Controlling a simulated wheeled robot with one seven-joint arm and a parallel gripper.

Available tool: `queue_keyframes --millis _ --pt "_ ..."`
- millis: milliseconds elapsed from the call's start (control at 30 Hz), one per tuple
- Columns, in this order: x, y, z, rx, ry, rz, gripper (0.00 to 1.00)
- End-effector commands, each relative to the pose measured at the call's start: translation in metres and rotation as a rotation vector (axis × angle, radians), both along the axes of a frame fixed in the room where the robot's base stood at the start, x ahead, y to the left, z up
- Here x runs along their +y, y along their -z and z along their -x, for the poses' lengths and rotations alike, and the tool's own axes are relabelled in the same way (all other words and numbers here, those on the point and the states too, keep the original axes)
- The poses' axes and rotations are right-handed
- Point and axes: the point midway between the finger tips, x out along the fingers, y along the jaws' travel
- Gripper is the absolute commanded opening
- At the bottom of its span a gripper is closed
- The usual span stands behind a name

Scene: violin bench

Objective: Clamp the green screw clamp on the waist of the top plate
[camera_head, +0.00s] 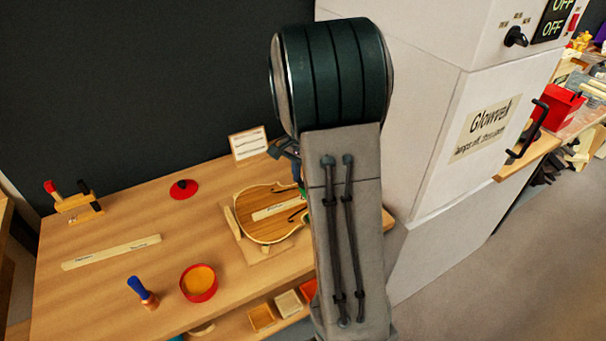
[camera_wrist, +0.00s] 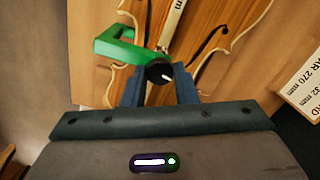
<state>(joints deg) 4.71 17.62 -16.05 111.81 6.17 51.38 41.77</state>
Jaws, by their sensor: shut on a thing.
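The violin top plate (camera_head: 258,232) lies on a wooden board (camera_head: 262,250) on the bench, its right part hidden behind my arm. In the wrist view the plate (camera_wrist: 210,45) shows its edges, dark f-holes and a pale strip along the middle. The green screw clamp (camera_wrist: 118,47) with its black knob (camera_wrist: 160,71) is at the waist edge on the left there. My gripper (camera_wrist: 160,88), with blue fingers, is shut on the clamp at the knob end. I cannot tell whether the clamp's jaws touch the plate. A bit of green shows beside my arm in the head view.
A red pot (camera_head: 199,283), blue-handled brush (camera_head: 142,291), marked wooden strip (camera_head: 111,252), red lid (camera_head: 183,189) and small wooden stand (camera_head: 76,203) occupy the bench's left. A card (camera_head: 248,144) stands behind the plate. A white cabinet (camera_head: 440,130) rises at right.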

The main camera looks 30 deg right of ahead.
Motion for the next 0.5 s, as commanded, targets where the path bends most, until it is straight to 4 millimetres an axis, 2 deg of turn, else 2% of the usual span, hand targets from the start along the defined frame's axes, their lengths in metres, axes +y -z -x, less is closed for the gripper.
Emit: queue_keyframes --millis 467,500 --pt "-0.0001 -0.0001 0.0000 0.000 0.016 0.000 0.03" --pt "-0.0001 -0.0001 0.0000 0.000 0.016 0.000 0.29"
